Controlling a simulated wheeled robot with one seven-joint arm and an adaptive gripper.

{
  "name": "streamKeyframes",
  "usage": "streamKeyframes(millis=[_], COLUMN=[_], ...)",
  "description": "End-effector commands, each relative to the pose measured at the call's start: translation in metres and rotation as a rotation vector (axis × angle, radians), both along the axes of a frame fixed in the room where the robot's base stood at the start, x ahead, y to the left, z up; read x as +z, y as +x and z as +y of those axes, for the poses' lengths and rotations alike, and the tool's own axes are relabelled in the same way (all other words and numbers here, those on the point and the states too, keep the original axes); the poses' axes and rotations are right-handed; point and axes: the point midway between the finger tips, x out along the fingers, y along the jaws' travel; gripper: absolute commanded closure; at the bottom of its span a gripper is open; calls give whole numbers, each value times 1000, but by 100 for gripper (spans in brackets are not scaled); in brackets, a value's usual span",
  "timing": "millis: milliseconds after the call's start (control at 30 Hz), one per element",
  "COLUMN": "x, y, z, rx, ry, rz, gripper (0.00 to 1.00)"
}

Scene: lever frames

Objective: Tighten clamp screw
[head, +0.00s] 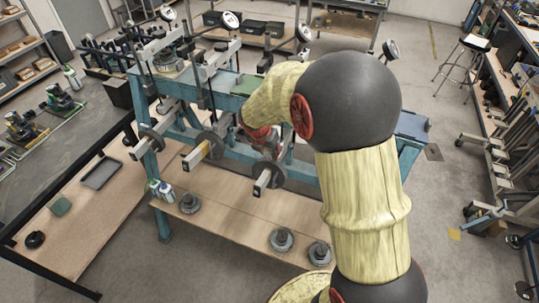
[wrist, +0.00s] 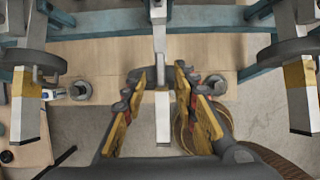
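My gripper (wrist: 161,74) is open in the wrist view, its two yellow-and-dark fingers on either side of a pale lever bar (wrist: 162,118). A dark grey piece (wrist: 151,78) shows on the bar between the fingertips; I cannot tell whether a finger touches it. No clamp screw shows clearly there. In the head view my arm hides most of the gripper, which is at the right-hand lever with its round weight (head: 270,173). The left neighbouring lever carries a disc weight (wrist: 36,62) with a small screw (wrist: 36,76) under it and a yellow band.
The blue frame (head: 225,102) holds several levers and dial gauges. Another lever with a yellow band (wrist: 299,75) stands on the right. Loose weights (head: 282,240) and small bottles (head: 165,192) stand on the wooden lower board (head: 235,215). A dark-framed bench (head: 75,215) is at left.

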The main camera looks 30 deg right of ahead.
Motion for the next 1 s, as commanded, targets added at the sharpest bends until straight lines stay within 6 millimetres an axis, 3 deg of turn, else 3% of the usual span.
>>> streamKeyframes(millis=[200, 500, 1000], x=[-16, -18, -18], y=[4, 5, 5], z=[-6, -6, -6], rx=[-1, -2, -1], ry=[-1, 0, -1], rz=[-1, -1, -1], gripper=[71, 72, 100])
